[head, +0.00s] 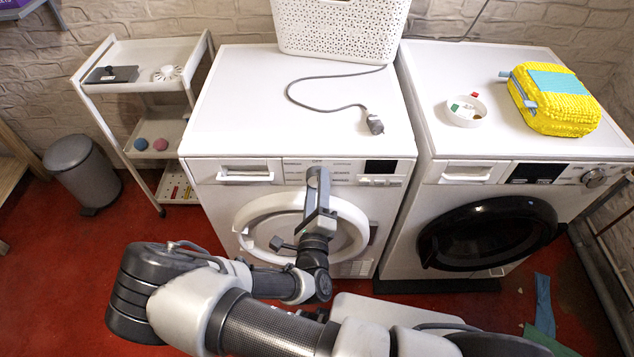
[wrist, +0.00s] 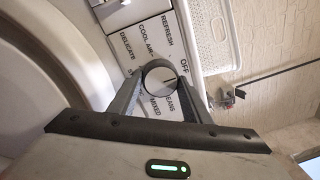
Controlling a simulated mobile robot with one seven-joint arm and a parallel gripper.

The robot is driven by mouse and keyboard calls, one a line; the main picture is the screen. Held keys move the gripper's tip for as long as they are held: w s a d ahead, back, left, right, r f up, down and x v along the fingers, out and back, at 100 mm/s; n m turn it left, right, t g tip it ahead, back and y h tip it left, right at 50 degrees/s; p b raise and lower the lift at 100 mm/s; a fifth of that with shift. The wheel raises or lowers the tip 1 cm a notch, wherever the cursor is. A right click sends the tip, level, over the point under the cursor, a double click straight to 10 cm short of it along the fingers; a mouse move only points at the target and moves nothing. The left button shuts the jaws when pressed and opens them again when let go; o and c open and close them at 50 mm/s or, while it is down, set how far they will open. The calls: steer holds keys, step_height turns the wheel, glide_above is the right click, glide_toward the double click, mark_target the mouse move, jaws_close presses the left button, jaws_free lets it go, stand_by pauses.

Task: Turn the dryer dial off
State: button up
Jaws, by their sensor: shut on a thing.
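The dryer (head: 290,95) is the white machine on the left, with a white round door (head: 270,225) and a control panel along its top front. My gripper (head: 318,178) reaches up to the middle of that panel and hides the dial in the head view. In the wrist view the round, shiny dial (wrist: 160,78) sits between the two fingers of my gripper (wrist: 160,74), which is shut on it. Labels around the dial read DELICATE, COOL AIR, REFRESH, OFF (wrist: 184,66), JEANS and MIXED. I cannot tell which label the dial points to.
A second machine (head: 480,225) with a black door stands close on the right, carrying a yellow bag (head: 553,98) and a white bowl (head: 466,111). A white basket (head: 340,28) and a grey cable (head: 330,104) lie on the dryer. A shelf cart (head: 150,105) and bin (head: 83,172) stand left.

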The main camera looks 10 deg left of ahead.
stand_by(0.3)
steer(key=o, duration=1.1)
steer(key=shift+w, duration=0.1)
steer(key=shift+c, duration=0.2)
steer(key=p+v, duration=0.1)
steer(key=v, duration=1.6)
steer(key=shift+s, duration=0.25)
